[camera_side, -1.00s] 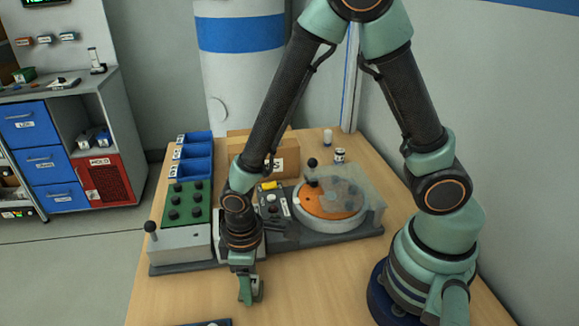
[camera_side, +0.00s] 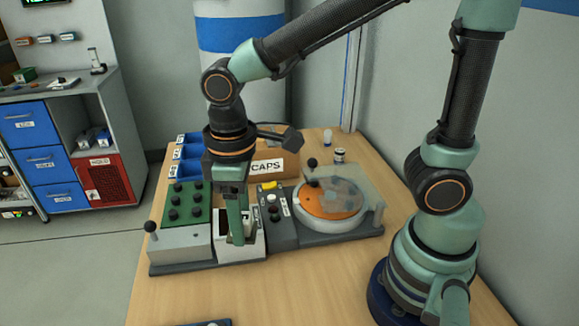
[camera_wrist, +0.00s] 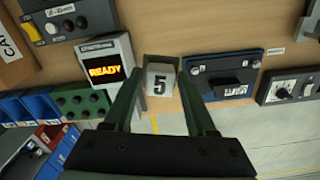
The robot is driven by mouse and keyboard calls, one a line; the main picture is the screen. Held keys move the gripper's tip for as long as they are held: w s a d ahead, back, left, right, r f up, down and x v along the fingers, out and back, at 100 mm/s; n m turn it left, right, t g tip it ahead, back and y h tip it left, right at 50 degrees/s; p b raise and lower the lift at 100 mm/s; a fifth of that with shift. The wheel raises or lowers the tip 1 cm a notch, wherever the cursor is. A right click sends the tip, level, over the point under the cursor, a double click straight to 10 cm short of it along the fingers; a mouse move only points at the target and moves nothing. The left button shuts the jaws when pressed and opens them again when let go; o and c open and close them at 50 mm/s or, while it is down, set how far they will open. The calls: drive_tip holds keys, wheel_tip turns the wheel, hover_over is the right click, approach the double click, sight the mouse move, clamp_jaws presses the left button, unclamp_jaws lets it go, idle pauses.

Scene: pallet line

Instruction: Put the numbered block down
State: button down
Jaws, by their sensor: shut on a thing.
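The numbered block (camera_wrist: 160,84) is pale with a black 5 on its face. In the wrist view it sits between the two green fingertips of my gripper (camera_wrist: 159,95), which is shut on it. In the side view my gripper (camera_side: 240,240) points down in front of the white-framed unit between the green knob panel and the dark button panel. The fingers largely hide the block there, and I cannot tell whether it touches anything below. In the wrist view a screen (camera_wrist: 104,70) reading READY is left of the block.
The green knob panel (camera_side: 188,203) is left of my gripper, and the button panel (camera_side: 275,207) and orange turntable (camera_side: 330,203) are right. Blue bins (camera_side: 191,152) and a CAPS box (camera_side: 270,164) stand behind. The wooden table (camera_side: 290,285) is mostly clear in front.

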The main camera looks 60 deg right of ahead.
wheel_tip(320, 180, up, 2)
drive_tip(key=shift+r, duration=0.2)
drive_tip(key=shift+w+d+r, duration=0.1)
drive_tip(key=shift+r, duration=0.2)
drive_tip(key=w+d+f+m, duration=0.1)
drive_tip(key=w+d+m, duration=0.2)
drive_tip(key=d, duration=0.4)
drive_tip(key=w+d+f+m, duration=0.1)
drive_tip(key=w+d+m, duration=0.15)
drive_tip(key=d, duration=0.45)
drive_tip(key=s+a+n, duration=0.1)
drive_tip(key=a, duration=0.3)
drive_tip(key=s+a+r+n, duration=0.1)
drive_tip(key=s+a+n, duration=0.1)
drive_tip(key=a, duration=0.3)
drive_tip(key=s+a+r+n, duration=0.1)
drive_tip(key=s+a+n, duration=0.1)
drive_tip(key=a, duration=0.2)
drive_tip(key=shift+s+a+r, duration=0.1)
drive_tip(key=shift+a, duration=0.15)
drive_tip(key=shift+s+a+n, duration=0.25)
drive_tip(key=shift+s+a, duration=0.05)
drive_tip(key=shift+a, duration=0.1)
wheel_tip(320, 180, down, 20)
drive_tip(key=shift+r, duration=0.25)
